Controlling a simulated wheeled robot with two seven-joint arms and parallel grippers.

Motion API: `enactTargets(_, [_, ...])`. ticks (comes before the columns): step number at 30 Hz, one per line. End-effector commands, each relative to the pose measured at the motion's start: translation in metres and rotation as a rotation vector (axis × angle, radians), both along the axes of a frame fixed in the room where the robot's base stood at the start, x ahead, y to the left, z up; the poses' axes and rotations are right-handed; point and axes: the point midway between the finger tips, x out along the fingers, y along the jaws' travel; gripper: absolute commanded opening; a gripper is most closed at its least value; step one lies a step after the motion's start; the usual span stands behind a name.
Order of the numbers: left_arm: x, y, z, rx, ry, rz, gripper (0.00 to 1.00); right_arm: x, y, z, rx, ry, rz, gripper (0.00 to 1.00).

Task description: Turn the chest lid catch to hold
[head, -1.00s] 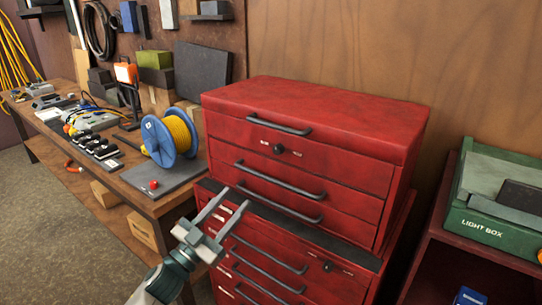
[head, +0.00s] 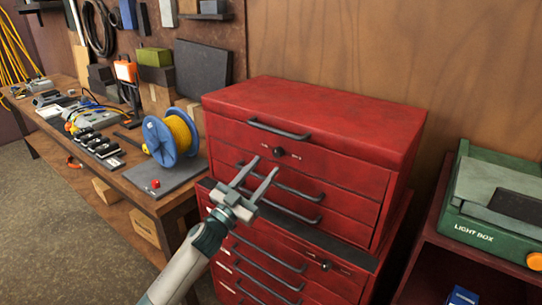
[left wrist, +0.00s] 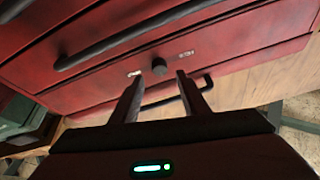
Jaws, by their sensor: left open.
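The red tool chest (head: 330,125) stands with its lid closed. Its lid catch (head: 279,152) is a small dark round knob on the upper front, below the lid handle (head: 280,130), with small white markings on both sides. My left gripper (head: 264,167) is open and empty, its fingers pointing up toward the catch from just below and left. In the left wrist view the catch (left wrist: 159,67) shows just beyond and between the two fingertips, apparently untouched. The catch's marked words are too small to read surely. My right gripper is not in view.
A lower knob (head: 326,266) sits on the bottom cabinet. Drawer handles (head: 295,210) stick out below the catch. A workbench (head: 150,202) with a blue cable reel (head: 160,142) is at left; a green light box (head: 485,225) is at right.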

Motion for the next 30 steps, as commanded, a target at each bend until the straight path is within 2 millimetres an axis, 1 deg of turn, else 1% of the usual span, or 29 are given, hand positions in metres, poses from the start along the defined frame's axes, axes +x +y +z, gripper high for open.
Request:
enactTargets(1, [0.007,-0.006,0.007,-0.002,0.000,0.000,0.41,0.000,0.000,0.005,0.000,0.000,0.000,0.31])
enactTargets(6, [0.023,-0.018,0.014,-0.002,0.000,0.000,0.41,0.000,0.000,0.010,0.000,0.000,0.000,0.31])
enactTargets(9, [0.029,-0.023,0.016,-0.001,0.001,0.001,0.41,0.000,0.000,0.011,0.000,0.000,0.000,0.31])
enactTargets(14, [0.033,-0.026,0.017,0.000,0.001,0.001,0.41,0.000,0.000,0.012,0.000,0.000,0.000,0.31])
enactTargets(22, [0.033,-0.026,0.017,0.000,0.001,0.001,0.41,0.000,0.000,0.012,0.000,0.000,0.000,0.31])
enactTargets(23, [0.033,-0.026,0.017,0.000,0.001,0.001,0.34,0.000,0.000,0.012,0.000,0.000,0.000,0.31])
enactTargets(24, [0.033,-0.026,0.017,0.000,0.001,0.001,0.25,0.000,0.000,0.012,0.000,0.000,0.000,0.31])
enactTargets(26, [0.033,-0.026,0.017,0.000,0.001,0.001,0.10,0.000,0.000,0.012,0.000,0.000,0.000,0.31])
enactTargets(27, [0.033,-0.026,0.017,0.000,0.001,0.001,0.01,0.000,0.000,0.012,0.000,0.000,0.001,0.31])
enactTargets(30, [0.033,-0.026,0.017,0.000,0.001,0.001,0.01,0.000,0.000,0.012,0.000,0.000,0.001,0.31])
